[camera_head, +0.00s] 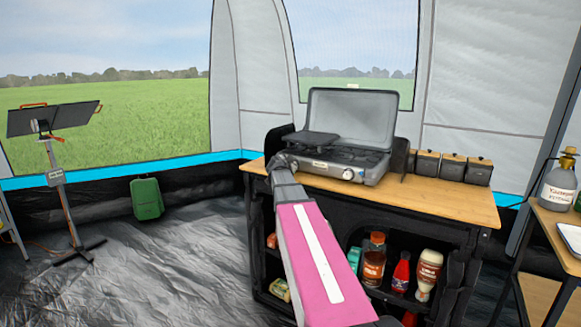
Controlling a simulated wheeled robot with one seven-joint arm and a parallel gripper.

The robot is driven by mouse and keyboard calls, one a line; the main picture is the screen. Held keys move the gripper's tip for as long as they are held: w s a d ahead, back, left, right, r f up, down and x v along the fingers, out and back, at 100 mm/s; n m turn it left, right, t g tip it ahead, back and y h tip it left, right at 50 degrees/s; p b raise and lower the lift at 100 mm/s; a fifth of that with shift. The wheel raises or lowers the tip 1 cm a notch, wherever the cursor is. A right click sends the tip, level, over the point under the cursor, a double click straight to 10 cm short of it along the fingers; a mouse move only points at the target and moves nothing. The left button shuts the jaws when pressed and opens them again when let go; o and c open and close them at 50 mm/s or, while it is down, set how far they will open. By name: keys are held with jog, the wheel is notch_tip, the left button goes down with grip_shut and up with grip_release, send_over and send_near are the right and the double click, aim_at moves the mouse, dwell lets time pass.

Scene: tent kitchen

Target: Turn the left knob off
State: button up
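A silver two-burner camping stove (368,172) stands on the wooden top of a black kitchen stand, with its grey lid (352,116) raised. One pale knob (348,174) shows at the right part of its front panel. No left knob shows; my gripper and the end of my arm cover the panel's left end. A flat dark pan or plate (310,140) rests over the left burner. My gripper (282,161) is at the stove's front left corner, small and dark. I cannot tell whether it touches the stove or whether its fingers are open.
Several dark canisters (453,167) stand right of the stove. The wooden top (430,196) is clear in front of them. Bottles (373,260) fill the shelf below. A side table (560,222) with a bottle is at far right. The floor at left is mostly free.

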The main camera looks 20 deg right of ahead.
dwell(0.5)
jog(key=o, duration=0.6)
jog(key=shift+o, duration=0.2)
jog(key=v, duration=1.1)
